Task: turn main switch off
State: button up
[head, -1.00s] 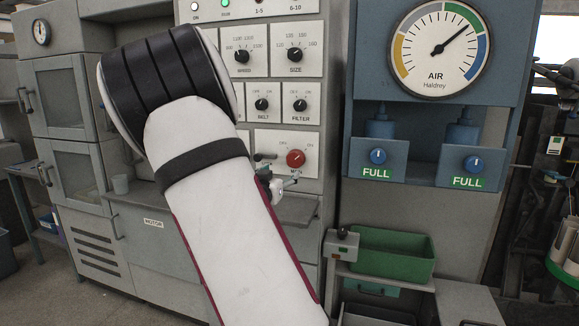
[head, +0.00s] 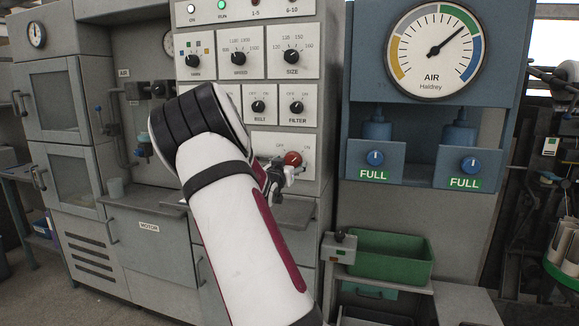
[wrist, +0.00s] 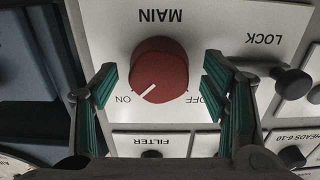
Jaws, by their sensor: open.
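The main switch is a round red knob (wrist: 159,70) on a white plate. It fills the middle of the wrist view, where the lettering is upside down. Its white pointer line aims at the ON mark (wrist: 123,98); the OFF mark (wrist: 209,100) is on the other side. In the head view the red knob (head: 293,159) shows at the lower right of the grey panel. My gripper (wrist: 160,92) is open, with its green-padded fingers on either side of the knob and gaps to it. In the head view my gripper (head: 284,173) is just below the knob, partly hiding its plate.
A black LOCK knob (wrist: 292,83) sits close beside the right finger in the wrist view. A grey shelf (head: 292,213) lies below. The blue air unit (head: 420,140) stands to the right.

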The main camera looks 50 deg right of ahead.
jog(key=c, duration=1.1)
jog(key=shift+c, duration=0.2)
jog(key=shift+n, duration=0.3)
jog(key=n, duration=0.3)
jog(key=shift+n+p, duration=0.35)
jog(key=shift+n, duration=0.05)
jog(key=n, duration=0.4)
jog(key=shift+n, duration=0.3)
jog(key=n, duration=0.4)
jog(key=shift+s+n, duration=0.1)
jog(key=shift+n, duration=2.3)
